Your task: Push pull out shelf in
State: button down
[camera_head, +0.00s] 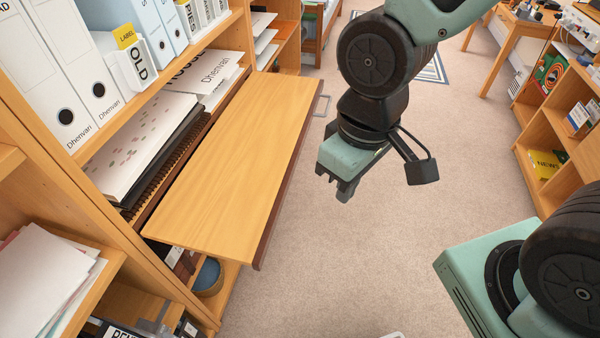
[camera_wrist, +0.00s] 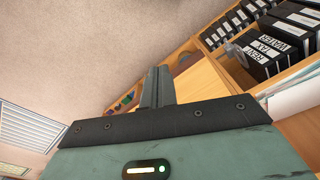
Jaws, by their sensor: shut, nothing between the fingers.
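The pull-out shelf (camera_head: 225,155) is a light wooden board with a dark front edge, sticking out from the bookcase on the left in the head view. Its bare top is clear. Part of it also shows beyond my fingers in the wrist view (camera_wrist: 200,83). My gripper (camera_head: 338,190) hangs over the carpet to the right of the shelf's front edge, apart from it in the head view. Its fingers (camera_wrist: 157,85) are together with nothing between them.
The bookcase holds white binders (camera_head: 100,80) above the shelf and papers (camera_head: 140,150) behind it. A metal handle (camera_head: 321,105) stands out near the shelf's far end. Open carpet (camera_head: 330,260) lies to the right, and another low bookcase (camera_head: 540,110) stands at the far right.

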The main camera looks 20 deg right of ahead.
jog(key=w+d+f+m+t+y, duration=0.2)
jog(key=w+d+f+m+y, duration=0.2)
jog(key=w+f+m, duration=0.3)
jog(key=w+d+f+m+t+y, duration=0.3)
jog(key=w+d+f+m+y, duration=0.15)
jog(key=w+f, duration=0.4)
jog(key=s+a+p+x, duration=0.1)
jog(key=p+x, duration=0.2)
jog(key=x, duration=1)
jog(key=shift+s+a+m+h+p, duration=0.15)
jog(key=shift+a+m+h+p, duration=0.2)
jog(key=shift+h, duration=0.1)
jog(key=shift+f, duration=0.1)
